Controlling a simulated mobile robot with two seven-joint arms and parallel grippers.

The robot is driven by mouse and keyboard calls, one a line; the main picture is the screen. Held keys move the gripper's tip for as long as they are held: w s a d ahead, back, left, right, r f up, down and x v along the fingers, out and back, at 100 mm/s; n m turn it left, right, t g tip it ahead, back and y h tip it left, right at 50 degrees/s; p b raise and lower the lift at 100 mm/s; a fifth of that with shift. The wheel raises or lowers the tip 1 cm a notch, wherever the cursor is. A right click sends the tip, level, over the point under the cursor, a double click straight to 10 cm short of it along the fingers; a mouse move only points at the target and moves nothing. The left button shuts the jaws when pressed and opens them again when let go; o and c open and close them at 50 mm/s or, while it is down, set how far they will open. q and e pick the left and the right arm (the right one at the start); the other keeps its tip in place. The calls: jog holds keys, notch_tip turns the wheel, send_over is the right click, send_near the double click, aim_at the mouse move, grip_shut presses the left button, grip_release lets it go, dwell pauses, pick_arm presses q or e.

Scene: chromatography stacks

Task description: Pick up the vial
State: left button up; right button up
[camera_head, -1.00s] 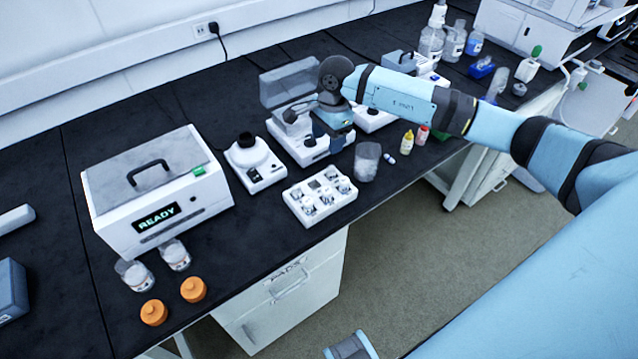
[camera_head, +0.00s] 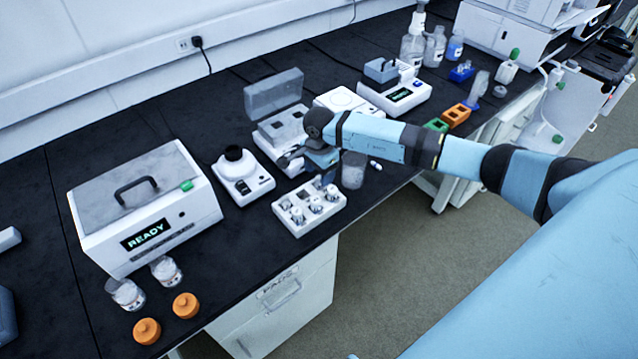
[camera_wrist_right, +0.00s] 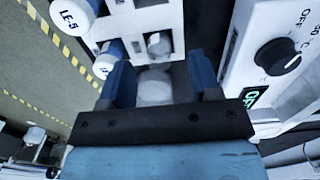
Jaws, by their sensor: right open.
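A white rack (camera_head: 285,228) holding several small capped vials stands near the front edge of the bench. In the right wrist view, white-capped vials (camera_wrist_right: 107,60) show in the rack at upper left, one cap marked LE-5. My right gripper (camera_wrist_right: 160,72) is open, its two blue fingers apart. A blurred whitish object (camera_wrist_right: 154,87) shows between the fingers; I cannot tell whether it is a vial. In the head view my right gripper (camera_head: 322,160) hangs just behind the rack, partly hidden by its wrist. My left gripper is not in view.
A device with a black dial (camera_wrist_right: 277,56) stands close to the right finger. A clear beaker (camera_head: 353,170) is right of the rack, under my arm. A white READY box (camera_head: 150,205), clear jars (camera_head: 165,271) and orange caps (camera_head: 186,305) are at left.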

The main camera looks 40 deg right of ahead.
aim_at(319, 184)
notch_tip(319, 184, down, 3)
jog(key=shift+a+r, duration=0.1)
grip_shut()
dwell(0.3)
